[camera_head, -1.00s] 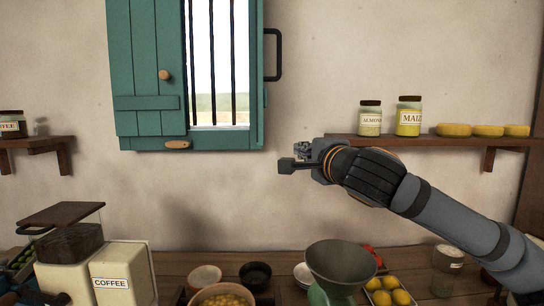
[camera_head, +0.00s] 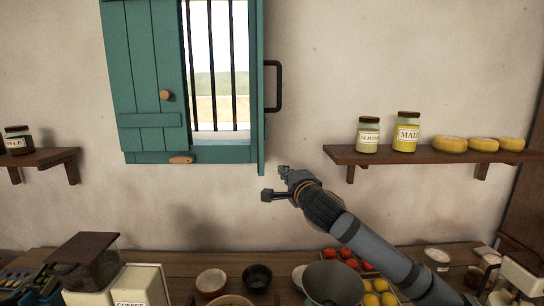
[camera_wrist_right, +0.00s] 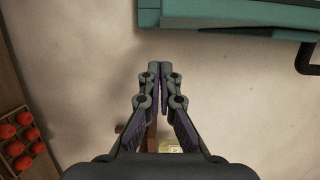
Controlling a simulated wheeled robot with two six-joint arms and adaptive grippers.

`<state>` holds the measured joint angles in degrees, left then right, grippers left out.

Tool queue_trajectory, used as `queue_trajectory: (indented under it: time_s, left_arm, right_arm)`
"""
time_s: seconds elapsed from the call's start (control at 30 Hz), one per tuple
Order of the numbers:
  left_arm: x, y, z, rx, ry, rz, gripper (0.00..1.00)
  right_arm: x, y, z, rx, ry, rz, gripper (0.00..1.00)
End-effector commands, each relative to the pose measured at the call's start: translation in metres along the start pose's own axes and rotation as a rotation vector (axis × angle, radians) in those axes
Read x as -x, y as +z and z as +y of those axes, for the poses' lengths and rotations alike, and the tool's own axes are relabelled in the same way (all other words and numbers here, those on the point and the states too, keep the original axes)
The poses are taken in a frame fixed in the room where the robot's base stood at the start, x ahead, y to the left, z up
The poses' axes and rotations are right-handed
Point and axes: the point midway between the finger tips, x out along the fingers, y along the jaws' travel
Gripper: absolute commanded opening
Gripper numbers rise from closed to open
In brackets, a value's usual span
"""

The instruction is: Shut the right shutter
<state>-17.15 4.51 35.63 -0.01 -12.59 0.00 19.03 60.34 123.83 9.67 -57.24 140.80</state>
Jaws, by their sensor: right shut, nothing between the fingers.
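The right shutter (camera_head: 261,100) is teal and stands swung open, nearly edge-on, at the right side of the window in the head view. Its black handle (camera_head: 279,86) sticks out to the right. The left shutter (camera_head: 150,80) covers the left part of the opening and has a round wooden knob. My right gripper (camera_head: 284,172) is shut and empty, below and right of the shutter's lower end, apart from it. In the right wrist view the closed fingers (camera_wrist_right: 153,70) point toward the wall, with teal wood (camera_wrist_right: 235,17) and the handle (camera_wrist_right: 307,58) beyond them. My left gripper is not in view.
A barred window (camera_head: 215,75) shows daylight. A shelf (camera_head: 430,156) with jars and yellow rounds is on the right wall; another shelf (camera_head: 45,159) is at left. The counter below holds a grinder (camera_head: 88,262), bowls, tomatoes (camera_head: 348,258) and lemons. The wall around the gripper is clear.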

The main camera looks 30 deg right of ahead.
Motion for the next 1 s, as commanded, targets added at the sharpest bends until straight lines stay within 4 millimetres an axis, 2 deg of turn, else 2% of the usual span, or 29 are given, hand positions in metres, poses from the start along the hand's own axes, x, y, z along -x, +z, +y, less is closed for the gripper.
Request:
queue_trajectory:
  time_s: [0.1, 0.33, 1.0]
  left_arm:
    - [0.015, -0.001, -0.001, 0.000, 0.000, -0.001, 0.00]
    - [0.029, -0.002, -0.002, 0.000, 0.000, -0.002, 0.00]
    - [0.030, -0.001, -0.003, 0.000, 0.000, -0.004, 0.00]
  right_arm:
    - [-0.002, 0.011, -0.004, -0.010, 0.001, -0.003, 0.00]
    - [-0.006, 0.028, -0.002, -0.006, 0.000, -0.002, 0.00]
    - [-0.008, 0.036, 0.001, -0.002, 0.000, 0.007, 0.00]
